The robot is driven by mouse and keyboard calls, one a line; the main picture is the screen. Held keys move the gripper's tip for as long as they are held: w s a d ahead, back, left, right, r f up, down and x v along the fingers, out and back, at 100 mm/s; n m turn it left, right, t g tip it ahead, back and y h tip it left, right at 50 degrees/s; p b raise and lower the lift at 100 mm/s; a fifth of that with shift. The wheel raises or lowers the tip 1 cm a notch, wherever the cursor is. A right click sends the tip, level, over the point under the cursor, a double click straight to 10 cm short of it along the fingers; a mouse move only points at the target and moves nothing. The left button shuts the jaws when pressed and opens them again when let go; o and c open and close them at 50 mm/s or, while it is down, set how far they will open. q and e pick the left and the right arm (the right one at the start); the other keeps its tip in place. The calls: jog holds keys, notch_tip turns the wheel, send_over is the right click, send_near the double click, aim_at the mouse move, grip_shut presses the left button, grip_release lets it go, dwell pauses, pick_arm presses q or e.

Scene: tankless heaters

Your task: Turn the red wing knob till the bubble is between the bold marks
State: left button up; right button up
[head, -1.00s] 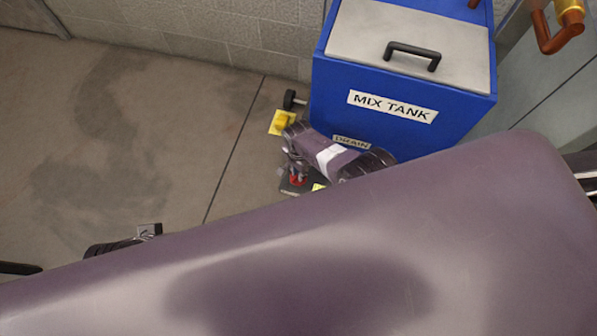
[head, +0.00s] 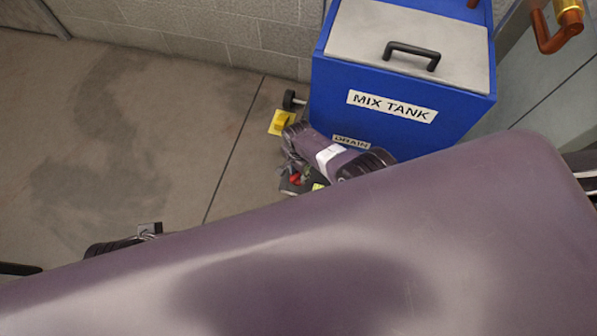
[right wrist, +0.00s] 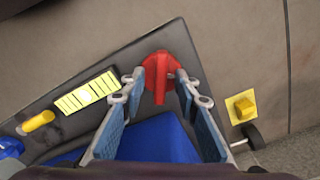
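The red wing knob (right wrist: 159,78) sits on a dark panel in the right wrist view, its wing pointing down the picture. It shows only as a small red patch (head: 296,178) in the head view. My right gripper (right wrist: 161,86) is open, with one fingertip on each side of the knob and gaps beside the wing. In the head view the right gripper (head: 290,163) hides part of the knob. A yellow level vial (right wrist: 87,93) with dark marks lies left of the knob. A paler patch shows near its middle; I cannot tell the bubble's exact place. My left gripper (head: 150,229) is mostly hidden.
The blue mix tank (head: 400,100) with a grey lid stands right of the right gripper. A yellow block on a plate (right wrist: 243,106) and a dark caster (right wrist: 252,135) are near the knob. A yellow handle (right wrist: 38,121) is beyond the vial. Floor at left is clear.

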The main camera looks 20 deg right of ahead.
aim_at(299, 174)
jog(key=shift+r, duration=0.15)
notch_tip(299, 174, up, 12)
dwell(0.8)
dwell(0.4)
